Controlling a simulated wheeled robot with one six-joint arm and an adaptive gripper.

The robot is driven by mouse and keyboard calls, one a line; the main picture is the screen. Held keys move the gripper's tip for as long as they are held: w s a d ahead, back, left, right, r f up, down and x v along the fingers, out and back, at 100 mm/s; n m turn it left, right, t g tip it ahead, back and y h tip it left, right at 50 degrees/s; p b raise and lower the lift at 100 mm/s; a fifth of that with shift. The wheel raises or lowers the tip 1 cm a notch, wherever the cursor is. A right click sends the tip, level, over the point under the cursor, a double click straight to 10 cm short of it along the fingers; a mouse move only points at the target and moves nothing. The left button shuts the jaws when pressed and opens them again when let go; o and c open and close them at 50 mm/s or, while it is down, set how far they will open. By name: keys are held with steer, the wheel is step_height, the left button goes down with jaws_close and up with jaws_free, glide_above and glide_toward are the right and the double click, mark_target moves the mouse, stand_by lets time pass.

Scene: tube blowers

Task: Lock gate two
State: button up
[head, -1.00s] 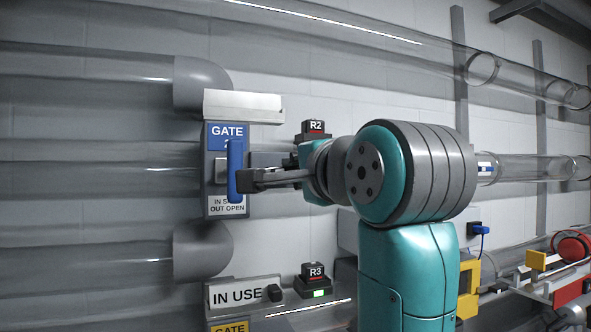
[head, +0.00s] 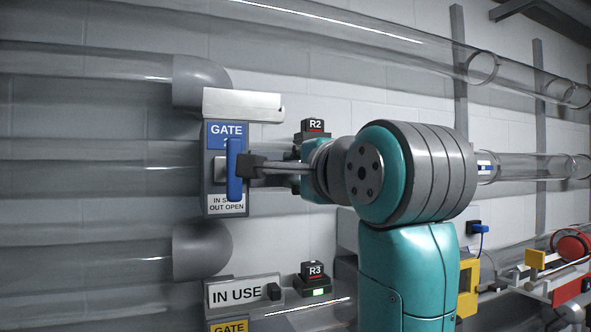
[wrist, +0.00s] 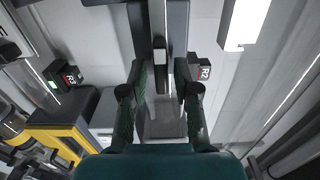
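The gate two panel (head: 218,165) is on the wall at left centre in the head view, with a blue sign partly hidden by the upright blue handle (head: 235,172). A lower label reads in part "OUT OPEN". My gripper (head: 254,166) is just right of the blue handle, level with its middle; I cannot tell whether they touch. In the wrist view my gripper (wrist: 158,92) has its two fingers apart, with a dark grey bar (wrist: 162,68) between or beyond them. I see no blue handle there.
A blank white plate (head: 243,104) juts above the panel. The R2 box (head: 315,128) shows red and the R3 box (head: 314,271) green. An "IN USE" sign (head: 238,294) is below. Clear tubes (head: 90,160) run left; a yellow part (head: 468,290) is right of my arm.

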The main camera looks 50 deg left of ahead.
steer(key=shift+s+d, duration=0.1)
steer(key=v, duration=1.1)
steer(key=shift+d, duration=0.35)
